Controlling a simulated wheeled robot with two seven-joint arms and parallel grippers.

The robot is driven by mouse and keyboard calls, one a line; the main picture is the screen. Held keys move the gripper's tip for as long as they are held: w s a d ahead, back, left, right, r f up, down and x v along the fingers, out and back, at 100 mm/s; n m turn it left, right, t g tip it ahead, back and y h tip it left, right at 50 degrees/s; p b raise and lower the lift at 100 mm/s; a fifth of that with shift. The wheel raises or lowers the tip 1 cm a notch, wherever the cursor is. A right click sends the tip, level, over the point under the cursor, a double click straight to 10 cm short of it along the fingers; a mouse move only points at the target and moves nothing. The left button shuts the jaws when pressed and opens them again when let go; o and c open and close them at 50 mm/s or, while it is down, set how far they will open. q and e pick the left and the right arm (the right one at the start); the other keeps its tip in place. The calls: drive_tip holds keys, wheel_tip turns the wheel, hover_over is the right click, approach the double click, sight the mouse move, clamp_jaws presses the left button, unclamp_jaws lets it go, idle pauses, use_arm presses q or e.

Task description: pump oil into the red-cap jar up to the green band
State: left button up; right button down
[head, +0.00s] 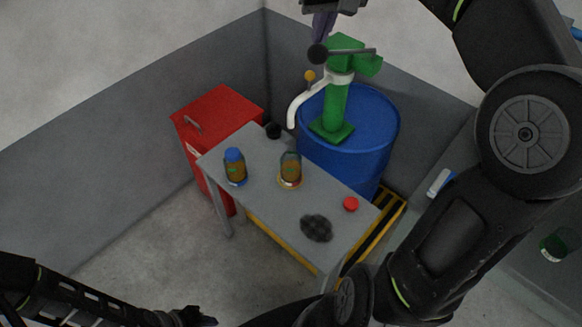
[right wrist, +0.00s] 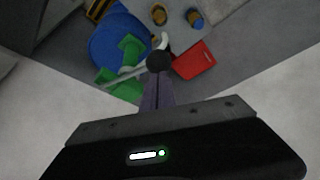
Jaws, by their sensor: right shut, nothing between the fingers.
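An open glass jar (head: 290,168) with amber oil stands upright on the grey table (head: 262,205); the oil's exact level against any band is too small to tell. A loose red cap (head: 351,203) lies on the table to its right. The green pump (head: 336,110) stands on a blue drum (head: 375,130); its white spout (head: 293,112) points down behind the jar in the picture. The pump lever ends in a black knob (head: 317,54). My right gripper (head: 321,36) is shut and empty, its fingertips close to the knob (right wrist: 159,61); contact is unclear. My left gripper (head: 196,317) shows barely at the bottom edge.
A blue-capped jar (head: 235,168) with amber contents stands left of the open jar. A dark crumpled cloth (head: 316,228) and a small black object (head: 273,131) lie on the table. A red cabinet (head: 218,110) stands behind it at left. Grey walls enclose the corner.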

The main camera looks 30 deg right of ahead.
drive_tip(key=shift+f, duration=0.6)
drive_tip(key=shift+f+b, duration=0.25)
drive_tip(key=shift+b, duration=0.2)
wheel_tip(320, 180, down, 8)
drive_tip(key=a+b, duration=0.2)
drive_tip(key=b, duration=0.4)
drive_tip(key=shift+s+r+b, duration=0.2)
drive_tip(key=shift+s+b, duration=0.1)
